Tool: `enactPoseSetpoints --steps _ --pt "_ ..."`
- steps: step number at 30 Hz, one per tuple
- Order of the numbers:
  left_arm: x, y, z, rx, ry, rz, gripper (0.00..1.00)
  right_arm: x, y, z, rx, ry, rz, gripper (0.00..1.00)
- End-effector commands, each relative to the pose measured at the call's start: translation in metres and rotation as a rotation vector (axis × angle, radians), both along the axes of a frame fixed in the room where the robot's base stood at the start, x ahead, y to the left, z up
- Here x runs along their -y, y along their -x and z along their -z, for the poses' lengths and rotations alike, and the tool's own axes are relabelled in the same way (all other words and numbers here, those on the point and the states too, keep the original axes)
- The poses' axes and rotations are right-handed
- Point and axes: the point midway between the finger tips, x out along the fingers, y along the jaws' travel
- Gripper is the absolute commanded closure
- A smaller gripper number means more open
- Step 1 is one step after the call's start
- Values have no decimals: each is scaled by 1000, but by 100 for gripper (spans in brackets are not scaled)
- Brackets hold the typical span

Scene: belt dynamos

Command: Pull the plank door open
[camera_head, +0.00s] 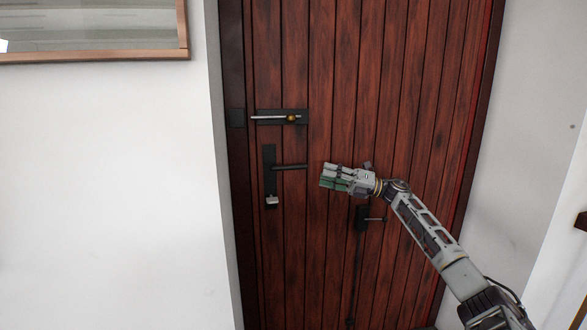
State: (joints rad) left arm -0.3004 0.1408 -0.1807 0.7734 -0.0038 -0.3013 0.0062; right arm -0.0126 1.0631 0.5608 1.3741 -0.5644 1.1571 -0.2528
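The red-brown plank door (338,90) fills the middle of the view and looks shut in its dark frame (233,80). A black lever handle (290,167) on a tall plate is near the door's left edge, with a small silver piece (272,200) at the plate's foot. Above it is a sliding bolt (275,118) with a brass-coloured knob. My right gripper (324,176) comes in from the right and points left, a little right of the lever's free end and apart from it in the picture. Its finger gap does not show clearly. My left gripper is out of view.
A second dark handle-like fitting (371,219) sits lower on the door, below my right gripper. White walls (110,190) flank the door. A wood-framed panel (95,55) is at the upper left. A brown wooden piece (581,221) shows at the right edge.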

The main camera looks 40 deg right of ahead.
Motion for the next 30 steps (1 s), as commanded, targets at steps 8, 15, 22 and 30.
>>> enactPoseSetpoints --steps 8,15,22,30 --pt "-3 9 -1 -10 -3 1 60 -19 -21 -8 2 0 -2 63" --pt "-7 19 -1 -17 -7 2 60 -34 -38 -13 2 0 -1 63" --pt "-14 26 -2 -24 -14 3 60 -47 -52 -17 1 0 -1 63" --pt "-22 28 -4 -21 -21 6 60 -62 -68 -22 2 -1 0 63"
